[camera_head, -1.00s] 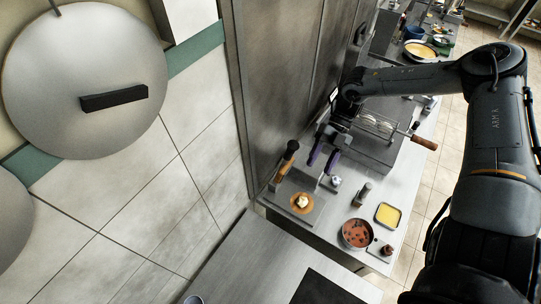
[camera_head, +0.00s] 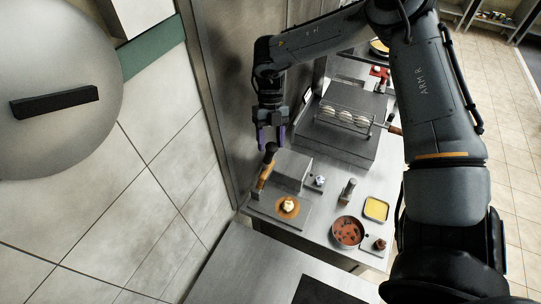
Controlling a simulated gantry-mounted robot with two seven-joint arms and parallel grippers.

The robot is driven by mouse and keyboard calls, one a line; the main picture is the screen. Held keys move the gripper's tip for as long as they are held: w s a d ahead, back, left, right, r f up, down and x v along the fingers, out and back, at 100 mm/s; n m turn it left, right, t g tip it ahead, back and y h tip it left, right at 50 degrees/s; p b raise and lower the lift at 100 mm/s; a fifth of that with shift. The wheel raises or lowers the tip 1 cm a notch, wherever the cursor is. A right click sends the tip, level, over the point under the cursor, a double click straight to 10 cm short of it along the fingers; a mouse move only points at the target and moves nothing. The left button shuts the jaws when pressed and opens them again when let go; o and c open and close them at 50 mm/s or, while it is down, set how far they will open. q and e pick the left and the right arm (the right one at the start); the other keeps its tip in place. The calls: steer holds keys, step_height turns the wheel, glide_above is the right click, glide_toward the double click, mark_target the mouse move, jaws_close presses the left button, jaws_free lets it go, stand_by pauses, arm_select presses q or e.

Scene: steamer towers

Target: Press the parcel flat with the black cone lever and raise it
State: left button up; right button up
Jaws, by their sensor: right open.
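The parcel (camera_head: 288,205) is a small pale lump on a brown-orange round patch, on a flat grey plate (camera_head: 300,219). The lever (camera_head: 263,177) stands at the plate's left back, tilted, with a brown-orange lower part and a black cone-like top (camera_head: 271,148). A grey block (camera_head: 290,167) stands just behind the parcel. My right gripper (camera_head: 271,142) points down with its two purple fingers apart, right at the lever's black top. I cannot tell whether the fingers are around it or behind it. My left gripper is not in view.
A grey machine with a skewer rack (camera_head: 345,115) stands behind to the right. A pot of red-brown food (camera_head: 347,231), a yellow tray (camera_head: 376,209) and a small grey upright item (camera_head: 348,190) stand to the right. The wall is close on the left.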

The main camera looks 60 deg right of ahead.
mark_target(271, 158)
steer(key=shift+p+x, duration=0.4)
steer(key=shift+x, duration=2.45)
steer(key=shift+c, duration=0.3)
jaws_close()
